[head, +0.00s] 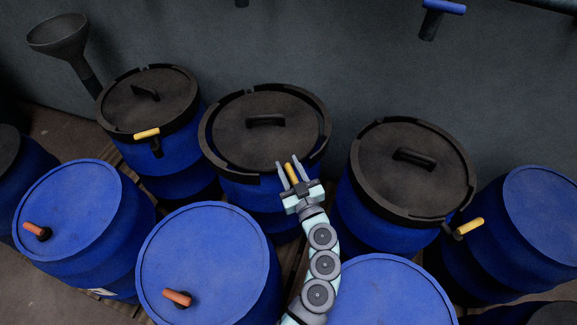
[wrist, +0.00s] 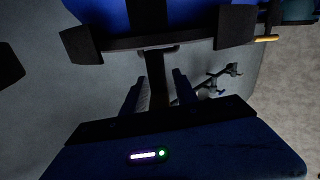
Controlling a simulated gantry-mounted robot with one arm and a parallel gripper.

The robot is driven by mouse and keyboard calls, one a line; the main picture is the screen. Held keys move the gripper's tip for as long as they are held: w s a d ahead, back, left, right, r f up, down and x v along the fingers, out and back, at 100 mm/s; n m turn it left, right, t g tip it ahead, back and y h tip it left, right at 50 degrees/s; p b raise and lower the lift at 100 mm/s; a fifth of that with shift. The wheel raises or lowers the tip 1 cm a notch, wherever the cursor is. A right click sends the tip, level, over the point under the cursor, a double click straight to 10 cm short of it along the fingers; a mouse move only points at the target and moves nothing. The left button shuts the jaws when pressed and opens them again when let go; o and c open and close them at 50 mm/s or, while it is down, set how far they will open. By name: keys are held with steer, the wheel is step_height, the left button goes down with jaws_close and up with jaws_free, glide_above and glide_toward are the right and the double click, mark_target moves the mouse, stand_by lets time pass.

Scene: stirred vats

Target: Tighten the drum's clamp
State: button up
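The middle back drum (head: 245,190) is blue with a black lid (head: 262,118) and a black clamp ring around its rim. Its clamp lever with a yellow grip (head: 291,172) points out from the front of the ring. My gripper (head: 291,171) is open, with one finger on each side of this lever. In the wrist view the dark lever (wrist: 157,80) hangs from the clamp ring (wrist: 190,41) and lies between my gripper's fingers (wrist: 157,88), with gaps on both sides. The lever's lower end is hidden.
Black-lidded drums stand left (head: 165,150) and right (head: 365,215), each with a yellow-gripped lever. Blue-lidded drums (head: 205,255) with orange handles stand in front. A funnel (head: 60,38) is at the back left. A grey wall is behind.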

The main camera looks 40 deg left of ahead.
jaws_close()
